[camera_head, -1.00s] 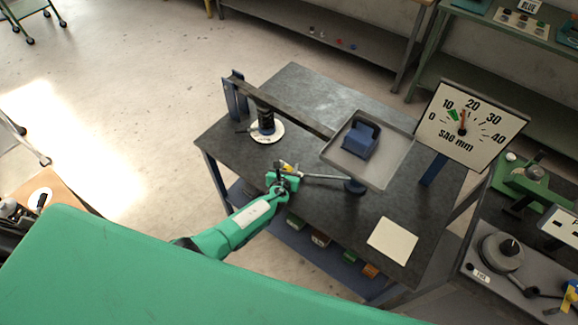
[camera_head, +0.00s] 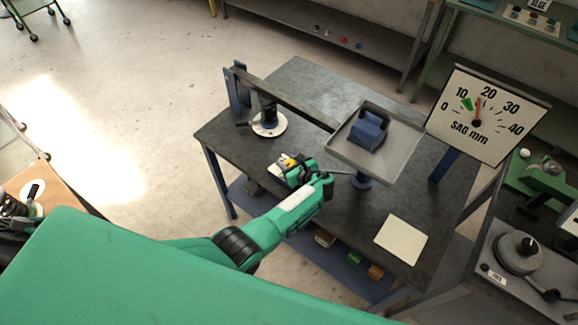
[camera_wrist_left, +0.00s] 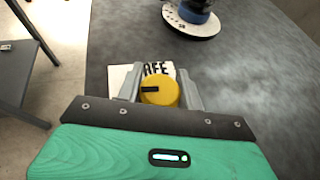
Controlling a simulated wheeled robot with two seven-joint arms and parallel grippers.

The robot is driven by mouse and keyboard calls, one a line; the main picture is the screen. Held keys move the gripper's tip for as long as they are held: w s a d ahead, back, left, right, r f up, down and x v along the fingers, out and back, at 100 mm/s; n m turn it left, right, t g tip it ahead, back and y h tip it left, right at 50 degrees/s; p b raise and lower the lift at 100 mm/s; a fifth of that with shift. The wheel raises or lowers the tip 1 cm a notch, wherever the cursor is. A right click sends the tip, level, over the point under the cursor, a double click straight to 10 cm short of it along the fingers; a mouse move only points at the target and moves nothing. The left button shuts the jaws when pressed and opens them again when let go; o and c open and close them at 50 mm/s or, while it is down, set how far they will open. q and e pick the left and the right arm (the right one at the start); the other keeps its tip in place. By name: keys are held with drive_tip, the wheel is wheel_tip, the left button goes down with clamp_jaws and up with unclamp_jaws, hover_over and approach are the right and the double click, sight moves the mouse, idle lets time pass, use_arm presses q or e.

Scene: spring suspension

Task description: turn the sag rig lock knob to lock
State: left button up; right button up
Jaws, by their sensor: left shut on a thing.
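The yellow lock knob (camera_wrist_left: 161,92) sits on a white plate (camera_wrist_left: 120,75) with the partly covered letters "AFE" in the left wrist view. Its black mark points to the left there. The fingers of my left gripper (camera_wrist_left: 161,95) are on both sides of the knob and shut on it. In the head view my left gripper (camera_head: 292,164) is at the near edge of the sag rig table, and the knob is mostly hidden. The gauge (camera_head: 485,115) labelled "SAG mm" has its red needle between 10 and 20. My right gripper is not in view.
A blank pale card (camera_head: 401,240) lies at the table's front right.

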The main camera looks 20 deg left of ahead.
use_arm(q)
drive_tip(key=shift+n+g+y+b, duration=0.3)
drive_tip(key=shift+n+g+b, duration=0.2)
drive_tip(key=shift+n, duration=0.1)
drive_tip(key=o, duration=1)
drive_tip(key=shift+r, duration=0.1)
